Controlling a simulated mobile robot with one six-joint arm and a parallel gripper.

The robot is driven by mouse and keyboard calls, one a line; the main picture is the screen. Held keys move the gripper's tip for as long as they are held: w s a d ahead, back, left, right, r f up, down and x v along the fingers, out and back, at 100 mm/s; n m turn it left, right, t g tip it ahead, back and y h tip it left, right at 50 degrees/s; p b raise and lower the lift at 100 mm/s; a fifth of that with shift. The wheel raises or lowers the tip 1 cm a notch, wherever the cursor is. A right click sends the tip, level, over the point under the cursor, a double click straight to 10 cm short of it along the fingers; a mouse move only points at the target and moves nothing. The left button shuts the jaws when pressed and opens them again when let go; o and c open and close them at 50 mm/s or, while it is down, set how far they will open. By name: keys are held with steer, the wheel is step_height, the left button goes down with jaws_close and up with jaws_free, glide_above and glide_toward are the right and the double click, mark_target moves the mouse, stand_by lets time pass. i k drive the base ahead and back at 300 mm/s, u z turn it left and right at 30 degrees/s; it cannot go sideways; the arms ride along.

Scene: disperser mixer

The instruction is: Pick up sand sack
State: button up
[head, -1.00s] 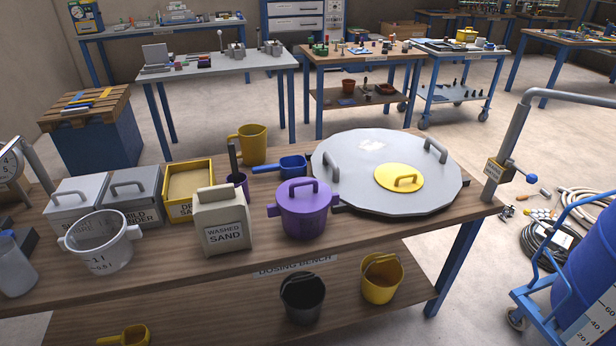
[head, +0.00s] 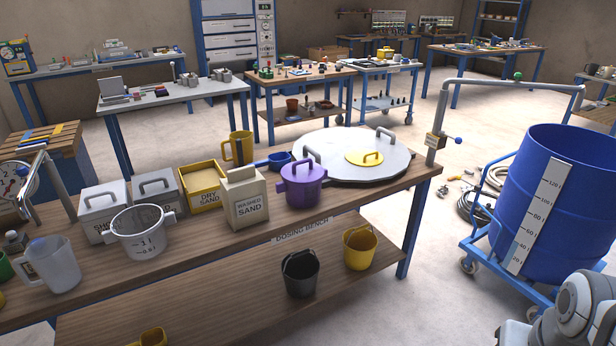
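The sand sack (head: 245,199) is a beige block-shaped bag with a top handle, labelled "WASHED SAND". It stands upright on the wooden dosing bench (head: 372,206), near the middle of the top. A yellow bin labelled "DRY SAND" (head: 204,186) stands just left of it, and a purple lidded pot (head: 302,187) stands to its right. My gripper is not in view. Part of my arm, a grey-white link, shows at the lower right corner, well away from the sack.
A clear measuring pot (head: 139,234) stands left of the sack. A large grey lid (head: 345,154) lies at the bench's right end. A blue drum (head: 556,200) on a cart stands right of the bench. Black (head: 299,275) and yellow (head: 359,248) buckets sit on the lower shelf.

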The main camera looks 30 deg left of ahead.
mark_target(244, 191)
steer(key=u, duration=2.3)
steer(key=i, duration=1.5)
